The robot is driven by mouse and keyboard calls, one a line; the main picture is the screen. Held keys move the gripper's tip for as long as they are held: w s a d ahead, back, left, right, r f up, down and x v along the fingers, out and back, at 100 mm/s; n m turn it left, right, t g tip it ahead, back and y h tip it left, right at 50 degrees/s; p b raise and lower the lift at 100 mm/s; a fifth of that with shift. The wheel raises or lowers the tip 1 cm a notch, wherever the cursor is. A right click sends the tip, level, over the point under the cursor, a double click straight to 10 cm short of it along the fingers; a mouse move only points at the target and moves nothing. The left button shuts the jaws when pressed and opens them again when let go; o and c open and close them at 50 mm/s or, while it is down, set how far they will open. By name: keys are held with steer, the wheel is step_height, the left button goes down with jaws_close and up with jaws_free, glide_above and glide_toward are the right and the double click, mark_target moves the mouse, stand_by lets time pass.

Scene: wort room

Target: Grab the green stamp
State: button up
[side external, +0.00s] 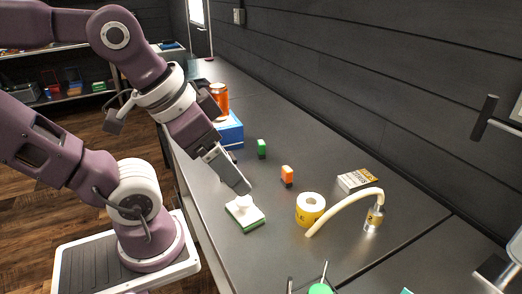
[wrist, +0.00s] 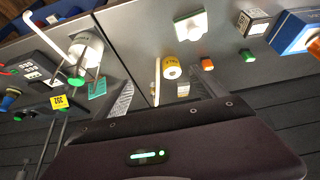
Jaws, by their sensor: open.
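A small upright green block with a dark base, which looks like the green stamp (side external: 261,148), stands on the grey bench beyond my gripper. It also shows in the wrist view (wrist: 246,55), to the right of the fingers. A similar orange stamp (side external: 287,174) stands nearer, also in the wrist view (wrist: 207,63). My gripper (side external: 241,186) is open and empty, above the bench and apart from both stamps. In the wrist view its two fingers (wrist: 162,80) are spread. A white-knobbed pad with a green edge (side external: 245,216) lies close below the gripper in the side view.
A yellow roll (side external: 310,213), a cream hose (side external: 340,200) and a black-and-white box (side external: 357,180) are on the bench at right. A blue box (side external: 230,132) and an orange jar (side external: 220,96) stand farther back. A dark wall (side external: 400,90) bounds the bench.

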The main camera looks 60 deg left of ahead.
steer(key=c, duration=0.8)
steer(key=shift+o, duration=0.2)
steer(key=m+g+y, duration=0.5)
steer(key=m+y, duration=0.6)
steer(key=m, duration=0.4)
glide_toward(264, 146)
steer(key=s+a+r, duration=0.1)
steer(key=s+a, duration=0.2)
steer(key=s, duration=0.1)
steer(key=w+a+f+m, duration=0.1)
steer(key=f, duration=0.1)
steer(key=w+a+f+m+t, duration=0.1)
steer(key=m, duration=0.1)
steer(key=w+a+f+m+y, duration=0.1)
steer(key=w+f+m, duration=0.1)
steer(key=shift+a+f+t, duration=0.2)
steer(key=shift+f+t, duration=0.1)
steer(key=shift+t, duration=0.1)
steer(key=x, duration=0.7)
steer(key=shift+s+a, duration=0.1)
steer(key=shift+s, duration=0.1)
